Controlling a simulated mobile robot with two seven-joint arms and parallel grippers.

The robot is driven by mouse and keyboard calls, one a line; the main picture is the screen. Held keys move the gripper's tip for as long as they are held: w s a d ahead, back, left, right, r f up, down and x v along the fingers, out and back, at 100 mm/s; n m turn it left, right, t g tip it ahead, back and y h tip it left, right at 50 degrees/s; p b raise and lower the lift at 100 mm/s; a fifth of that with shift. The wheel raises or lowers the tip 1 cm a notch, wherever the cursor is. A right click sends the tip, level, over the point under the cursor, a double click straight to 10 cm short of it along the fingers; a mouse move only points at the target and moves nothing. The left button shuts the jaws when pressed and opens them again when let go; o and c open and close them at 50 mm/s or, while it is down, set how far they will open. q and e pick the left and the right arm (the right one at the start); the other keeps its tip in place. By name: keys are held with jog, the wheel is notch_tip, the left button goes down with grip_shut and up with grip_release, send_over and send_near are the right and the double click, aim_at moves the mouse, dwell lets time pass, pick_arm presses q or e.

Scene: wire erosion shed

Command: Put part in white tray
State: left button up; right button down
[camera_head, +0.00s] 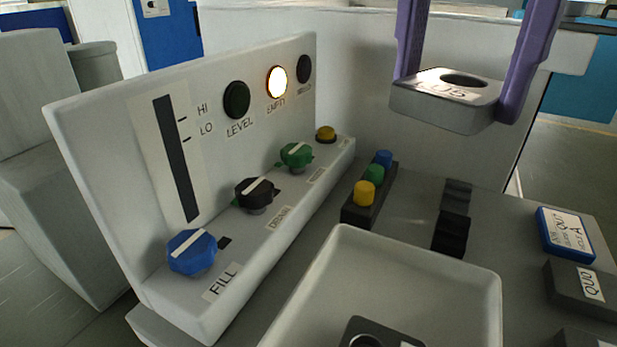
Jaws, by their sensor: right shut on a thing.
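My right gripper (456,96) has two purple fingers and is shut on a grey block-shaped part (432,108). The part has a round hole in its top and dark lettering that I cannot read surely. It is held in the air at upper right, above and behind the white tray (290,311). The tray is at the bottom middle, cut off by the lower picture edge. A dark piece with a round feature (405,336) lies inside the tray, partly out of view. My left gripper is not in view.
A control panel (215,160) with FILL and DRAIN knobs and a lit EMPTY lamp (277,82) stands left of the tray. Behind the tray are a button strip (358,213) and a black slotted block (452,230). A blue-framed card (567,236) and grey labelled blocks (572,281) lie at right.

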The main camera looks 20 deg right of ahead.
jog(key=b, duration=0.3)
send_over(398, 297)
notch_tip(398, 297, down, 15)
jog(key=shift+f, duration=2.6)
jog(key=shift+f, duration=0.15)
grip_release()
